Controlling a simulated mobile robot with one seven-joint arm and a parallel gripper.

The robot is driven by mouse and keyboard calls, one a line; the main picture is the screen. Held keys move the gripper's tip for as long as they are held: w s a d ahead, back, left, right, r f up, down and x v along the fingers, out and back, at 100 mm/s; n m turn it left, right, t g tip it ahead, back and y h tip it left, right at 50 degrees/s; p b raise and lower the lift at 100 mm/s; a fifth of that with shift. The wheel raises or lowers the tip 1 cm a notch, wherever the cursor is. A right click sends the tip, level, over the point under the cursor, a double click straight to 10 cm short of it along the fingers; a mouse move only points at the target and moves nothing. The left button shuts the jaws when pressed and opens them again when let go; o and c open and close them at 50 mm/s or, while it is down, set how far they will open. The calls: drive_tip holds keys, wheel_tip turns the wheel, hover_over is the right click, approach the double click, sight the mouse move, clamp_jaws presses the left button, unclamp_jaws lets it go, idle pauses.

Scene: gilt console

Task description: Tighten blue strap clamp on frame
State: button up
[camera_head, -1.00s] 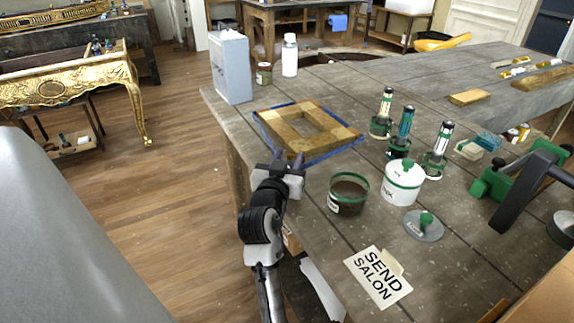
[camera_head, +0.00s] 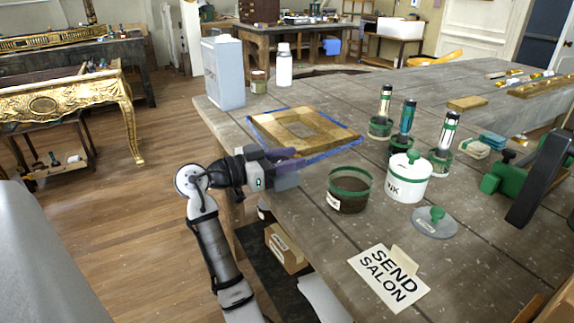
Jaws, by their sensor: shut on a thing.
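The wooden frame (camera_head: 327,131), a flat square with an open middle, lies on the workbench. The blue strap clamp (camera_head: 335,153) runs around its outer edge as a thin band. My gripper (camera_head: 288,157) is at the frame's near left corner, low over the bench edge. It is shut on the strap clamp there; the held part is mostly hidden by the fingers. I cannot tell how taut the strap is.
A dark pot with a green rim (camera_head: 349,189) and a white lidded pot (camera_head: 408,178) stand close to the right. A grey box (camera_head: 223,72) and a white bottle (camera_head: 284,65) stand behind. A "SEND SALON" card (camera_head: 388,277) lies in front.

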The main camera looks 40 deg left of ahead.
drive_tip(key=shift+d+m+g+h+b, duration=0.15)
drive_tip(key=shift+m+g+h+b, duration=0.25)
drive_tip(key=shift+m+g+h, duration=0.85)
drive_tip(key=shift+t+h, duration=0.25)
drive_tip(key=shift+h, duration=0.1)
drive_tip(key=o, duration=1)
drive_tip(key=shift+s, duration=0.1)
drive_tip(key=b+v, duration=0.2)
drive_tip(key=v, duration=1.1)
drive_tip(key=shift+s+a, duration=0.2)
drive_tip(key=shift+s, duration=0.1)
